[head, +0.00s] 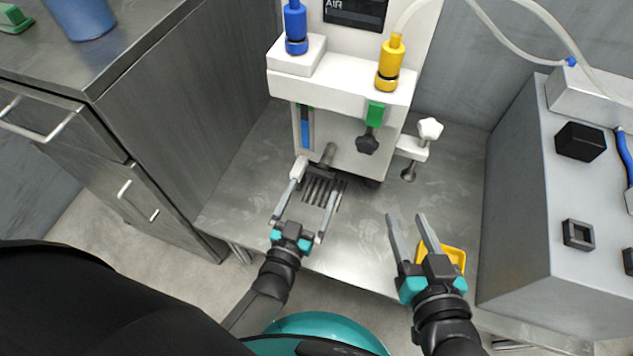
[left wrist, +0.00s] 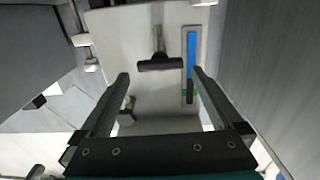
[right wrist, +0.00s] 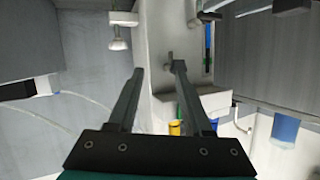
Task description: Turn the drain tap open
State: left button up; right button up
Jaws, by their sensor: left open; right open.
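The drain tap (head: 328,155) is a short metal spout with a dark crossbar, low on the front of the white machine. In the left wrist view its dark T-shaped handle (left wrist: 159,64) appears between the fingertips, with no clear contact. My left gripper (head: 312,188) is open and empty just in front of the tap, above the slotted drain grate. It also shows in the left wrist view (left wrist: 160,74). My right gripper (head: 407,217) is open and empty, lower and to the right, away from the machine; its fingers also show in the right wrist view (right wrist: 159,67).
The white machine (head: 340,88) carries a blue valve (head: 296,30), a yellow valve (head: 389,65), a dark knob (head: 367,145) and a white star knob (head: 430,129). A yellow object (head: 455,257) lies behind my right gripper. A grey box (head: 560,230) stands right, a metal cabinet (head: 170,90) left.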

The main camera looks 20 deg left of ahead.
aim_at(319, 176)
pick_arm(q)
jog(key=shift+w+b, duration=0.4)
jog(key=shift+w, duration=1.5)
pick_arm(e)
jog(key=shift+s+a+r+m+t+y, duration=0.15)
jog(key=shift+s+a+r+t+y, duration=0.2)
jog(key=shift+t, duration=0.3)
jog(key=shift+s+a+r+m+t+y, duration=0.1)
jog(key=shift+a+r+m+t+y, duration=0.05)
jog(key=shift+a+r+t, duration=0.4)
jog(key=shift+d+f, duration=0.1)
jog(key=shift+d, duration=0.05)
pick_arm(q)
jog(key=c, duration=1.1)
